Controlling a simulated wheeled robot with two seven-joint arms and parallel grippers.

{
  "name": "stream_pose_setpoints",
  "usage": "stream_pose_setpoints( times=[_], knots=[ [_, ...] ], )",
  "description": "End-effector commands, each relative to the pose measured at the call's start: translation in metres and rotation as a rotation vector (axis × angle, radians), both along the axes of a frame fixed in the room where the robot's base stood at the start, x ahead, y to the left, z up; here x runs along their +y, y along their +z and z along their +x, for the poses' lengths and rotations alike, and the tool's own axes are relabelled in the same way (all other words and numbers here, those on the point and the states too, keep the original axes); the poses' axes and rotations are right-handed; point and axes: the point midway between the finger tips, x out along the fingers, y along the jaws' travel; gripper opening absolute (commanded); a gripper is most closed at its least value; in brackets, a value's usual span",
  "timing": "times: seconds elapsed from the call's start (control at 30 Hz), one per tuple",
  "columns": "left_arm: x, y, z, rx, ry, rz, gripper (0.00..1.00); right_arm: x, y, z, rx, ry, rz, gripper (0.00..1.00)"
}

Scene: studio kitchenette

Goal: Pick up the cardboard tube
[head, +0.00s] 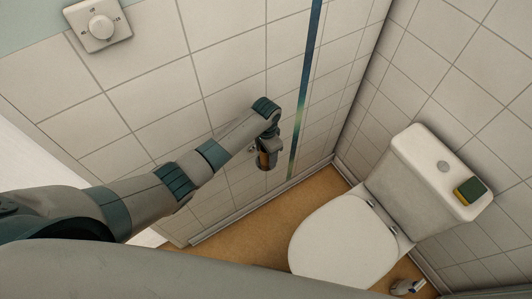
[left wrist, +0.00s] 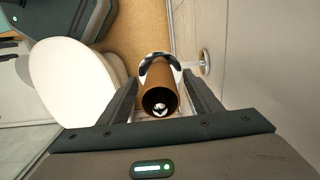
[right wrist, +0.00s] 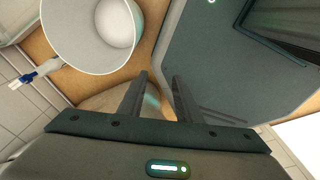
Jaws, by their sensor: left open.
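The brown cardboard tube (left wrist: 153,88) sits on a shiny holder fixed to the wall, its open end facing my left wrist camera. My left gripper (left wrist: 161,78) is open, with one finger on each side of the tube; whether either finger touches it I cannot tell. In the head view the tube (head: 265,159) shows as a small brown piece below my left wrist, largely hidden by the gripper. My right gripper (right wrist: 160,77) is open and empty, away from the tube, over the floor near the toilet.
The tiled wall (head: 160,130) is close beside my left arm. The toilet (head: 343,240) stands to the right, with a green and yellow sponge (head: 470,190) on its cistern. Floor (head: 265,215) between wall and toilet is clear.

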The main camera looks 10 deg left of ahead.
Motion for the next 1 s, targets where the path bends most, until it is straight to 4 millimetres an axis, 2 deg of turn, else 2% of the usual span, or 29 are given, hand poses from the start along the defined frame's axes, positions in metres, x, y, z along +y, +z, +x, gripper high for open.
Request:
stream_pose_setpoints(
  times=[0.5,0.67,0.7,1.0],
  knots=[
    [0.0001,-0.0022,-0.0002,0.0,0.0,0.0,0.58,-0.0008,0.0002,0.0,0.001,0.0,-0.001,0.31],
    [0.0001,-0.0021,-0.0002,0.0,0.0,0.0,0.2,-0.0013,0.0002,-0.0002,0.001,0.001,-0.001,0.31],
    [0.0,-0.0021,-0.0001,0.0,0.0,0.0,0.15,-0.0014,0.0002,-0.0001,0.001,0.001,-0.001,0.31],
    [0.0001,-0.002,-0.0001,0.0,0.0,0.0,0.15,-0.0014,0.0002,-0.0001,0.001,0.0,-0.001,0.31]
  ],
)
